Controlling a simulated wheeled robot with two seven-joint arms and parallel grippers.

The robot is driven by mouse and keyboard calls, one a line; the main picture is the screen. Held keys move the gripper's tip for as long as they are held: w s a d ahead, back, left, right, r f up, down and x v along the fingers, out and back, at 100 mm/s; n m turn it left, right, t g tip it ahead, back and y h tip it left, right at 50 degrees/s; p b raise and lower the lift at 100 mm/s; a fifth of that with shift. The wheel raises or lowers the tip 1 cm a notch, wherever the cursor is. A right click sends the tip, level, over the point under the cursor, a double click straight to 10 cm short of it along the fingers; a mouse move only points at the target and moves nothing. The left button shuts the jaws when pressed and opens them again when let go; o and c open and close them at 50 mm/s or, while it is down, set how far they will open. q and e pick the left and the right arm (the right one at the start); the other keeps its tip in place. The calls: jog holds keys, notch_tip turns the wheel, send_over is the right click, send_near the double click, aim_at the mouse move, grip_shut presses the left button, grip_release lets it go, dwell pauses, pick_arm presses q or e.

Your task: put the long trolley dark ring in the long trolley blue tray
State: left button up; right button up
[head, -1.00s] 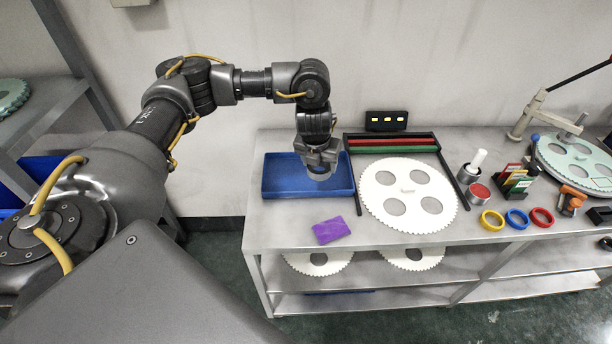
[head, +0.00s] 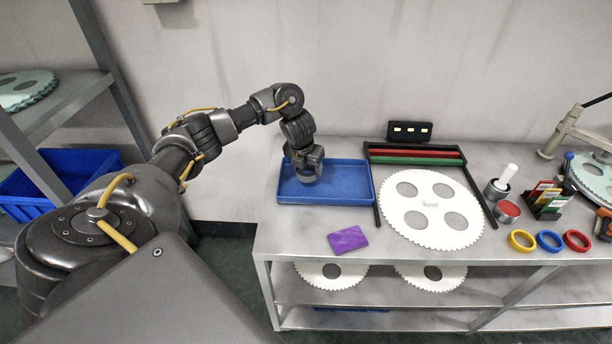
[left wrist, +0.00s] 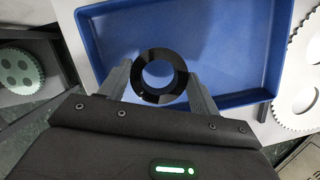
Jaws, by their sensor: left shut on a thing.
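The blue tray (head: 350,186) lies on the left end of the long metal trolley. My left gripper (head: 307,177) points down over the left part of the tray, low near its floor. In the left wrist view, the dark ring (left wrist: 160,54) is between the fingertips of the left gripper (left wrist: 160,84), which is shut on it. The tray (left wrist: 245,40) fills the background there, its floor showing through the ring's hole. I cannot tell whether the ring touches the floor. The ring is hidden in the head view. My right gripper is not in view.
A purple block (head: 347,239) lies in front of the tray. A large white toothed disc (head: 430,232) lies to its right, by dark rails. Yellow (head: 522,240), blue (head: 549,241) and red (head: 577,240) rings lie further right. The rest of the tray looks empty.

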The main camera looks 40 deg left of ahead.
pick_arm(q)
jog(key=f, duration=0.3)
jog(key=shift+a+f+p, duration=0.25)
jog(key=shift+f+p, duration=0.05)
jog(key=shift+p, duration=0.05)
jog(key=shift+f, duration=0.15)
jog(key=o, duration=1.2)
jog(key=shift+c, duration=0.2)
